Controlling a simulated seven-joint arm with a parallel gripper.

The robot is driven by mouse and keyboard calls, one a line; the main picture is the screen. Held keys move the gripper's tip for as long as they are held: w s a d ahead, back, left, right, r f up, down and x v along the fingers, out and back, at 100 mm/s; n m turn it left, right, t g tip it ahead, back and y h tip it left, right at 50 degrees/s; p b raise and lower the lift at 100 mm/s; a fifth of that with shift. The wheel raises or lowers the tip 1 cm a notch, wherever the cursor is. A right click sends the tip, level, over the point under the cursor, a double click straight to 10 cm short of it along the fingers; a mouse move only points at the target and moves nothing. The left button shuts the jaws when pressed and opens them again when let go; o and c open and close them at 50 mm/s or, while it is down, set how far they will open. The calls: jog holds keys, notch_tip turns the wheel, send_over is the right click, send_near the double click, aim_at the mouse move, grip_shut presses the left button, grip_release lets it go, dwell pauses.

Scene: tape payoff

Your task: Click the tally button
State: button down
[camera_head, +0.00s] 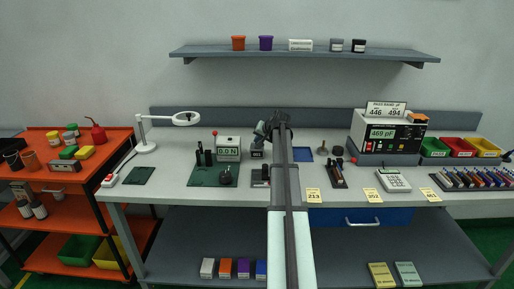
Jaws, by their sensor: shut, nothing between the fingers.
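A small dark device with a pale face (257,153) stands on the bench just right of the 0.0 N force gauge; it looks like the tally counter. Its top, where a button would be, is hidden behind my gripper or too small to make out. My gripper (259,139) is shut and empty, pointing down close above this device. I cannot tell whether the fingertips touch it. My arm comes in from the front and covers the bench to the right of the device.
The force gauge (228,149) with a red-knobbed lever stands close on the left, behind a dark green mat (203,178). A dark block (260,174) lies in front. A shelf (304,53) hangs above.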

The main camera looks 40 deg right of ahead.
jog(key=shift+f, duration=0.1)
jog(key=shift+f, duration=0.3)
jog(key=shift+f, duration=0.45)
dwell(1.1)
jog(key=shift+r, duration=0.9)
jog(key=shift+r, duration=2.5)
